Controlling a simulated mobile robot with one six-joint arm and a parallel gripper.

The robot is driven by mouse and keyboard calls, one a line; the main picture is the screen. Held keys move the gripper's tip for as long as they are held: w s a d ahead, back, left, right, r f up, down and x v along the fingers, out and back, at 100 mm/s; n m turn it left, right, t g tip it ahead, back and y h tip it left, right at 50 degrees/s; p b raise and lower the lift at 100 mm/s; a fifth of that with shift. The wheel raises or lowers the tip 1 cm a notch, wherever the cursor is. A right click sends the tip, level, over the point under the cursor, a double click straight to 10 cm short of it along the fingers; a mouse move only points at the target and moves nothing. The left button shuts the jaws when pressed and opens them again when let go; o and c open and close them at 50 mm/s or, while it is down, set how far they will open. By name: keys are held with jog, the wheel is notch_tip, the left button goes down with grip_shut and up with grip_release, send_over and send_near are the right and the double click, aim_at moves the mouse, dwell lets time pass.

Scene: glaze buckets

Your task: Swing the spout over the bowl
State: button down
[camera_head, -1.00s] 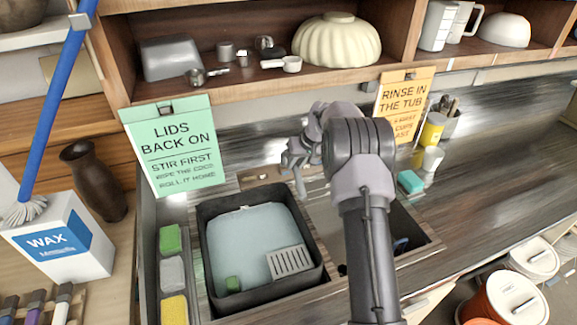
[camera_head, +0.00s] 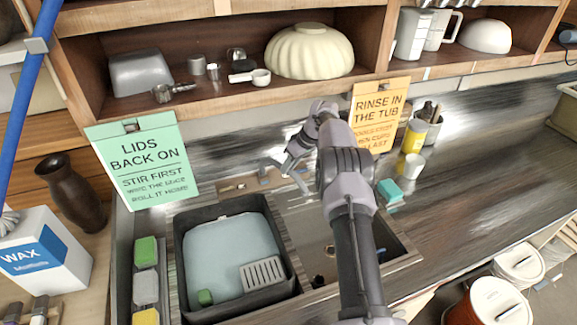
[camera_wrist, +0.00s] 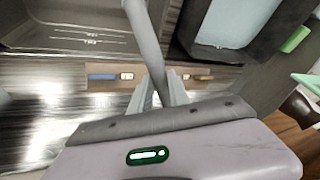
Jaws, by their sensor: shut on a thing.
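My gripper (camera_head: 297,155) is behind the sink and shut on the grey metal spout (camera_head: 300,183). In the wrist view the spout (camera_wrist: 146,40) passes between the fingers (camera_wrist: 160,88) and runs up out of the picture. The empty sink bowl (camera_head: 318,235) is at the right, partly hidden by my arm. The spout's free end shows near that bowl's back left corner, by the divider beside the tub. The wrist view shows the empty bowl (camera_wrist: 60,32) left of the spout. Exact height above the bowl is hard to tell.
A dark tub (camera_head: 182,262) with pale blue water fills the left side of the sink. Sponges (camera_head: 146,287) lie in a strip left of it. A green sign (camera_head: 142,165) and an orange sign (camera_head: 378,110) hang behind. A teal sponge (camera_head: 389,190) lies right of the bowl.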

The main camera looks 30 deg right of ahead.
dwell(0.3)
jog(key=c, duration=1.3)
grip_release()
jog(key=shift+o, duration=0.2)
jog(key=p+v, duration=0.2)
jog(key=v, duration=1.5)
jog(key=shift+r, duration=0.25)
